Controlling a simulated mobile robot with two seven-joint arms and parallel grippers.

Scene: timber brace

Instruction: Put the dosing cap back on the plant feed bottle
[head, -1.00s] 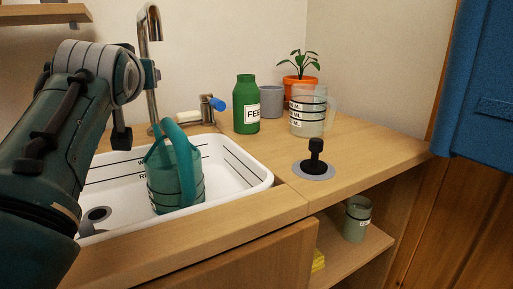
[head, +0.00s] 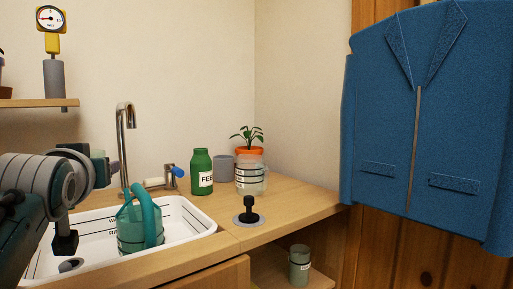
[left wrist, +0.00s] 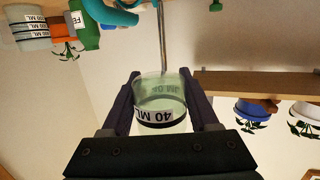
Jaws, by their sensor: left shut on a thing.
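The plant feed bottle (head: 201,174), green with a white FEED label, stands upright and uncapped on the counter behind the sink. It also shows upside down at the top of the left wrist view (left wrist: 84,32). My left gripper (left wrist: 161,80) is shut on the dosing cap (left wrist: 160,118), a clear greenish cup marked 40 ML, held between the two dark fingers. The cap is clear of the bottle. In the head view my left arm is at the far left over the sink, and the cap cannot be made out there. My right gripper is not in view.
The sink (head: 190,228) holds a teal watering can (head: 140,226); the tap (head: 127,145) rises behind. A clear jug (head: 251,178), grey cup (head: 223,168) and potted plant (head: 249,149) stand right of the bottle. A black-handled disc (head: 249,212) lies nearer. A blue jacket (head: 430,130) hangs right.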

